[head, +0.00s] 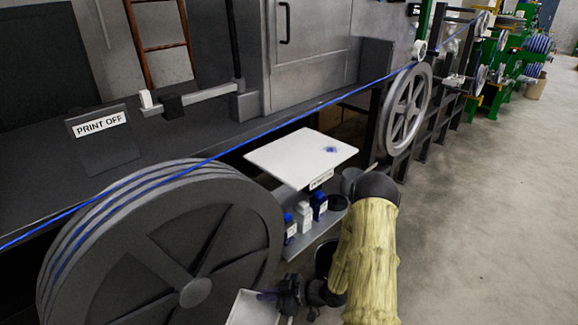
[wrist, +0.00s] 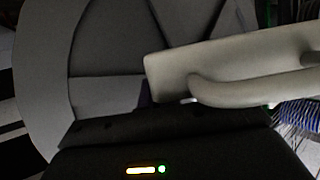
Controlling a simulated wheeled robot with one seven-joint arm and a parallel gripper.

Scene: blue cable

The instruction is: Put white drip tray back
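A white tray (head: 250,310), which I take for the drip tray, is at the bottom edge of the head view, partly cut off. My gripper (head: 272,295) is at its right edge and appears shut on it; the fingertips are dark and hard to see. In the wrist view the tray (wrist: 170,70) shows as a pale flat face with a thick rounded rim, close in front of my gripper. A white flat panel (head: 290,150) with a blue stain and a front label lies level above a small shelf, up and right of my gripper.
Blue and white bottles (head: 305,215) stand on the grey shelf (head: 318,230) below the panel, with dark cups to the right. A large grey wheel (head: 165,260) is close on the left. A taut blue cable (head: 250,139) crosses above. The floor at right is clear.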

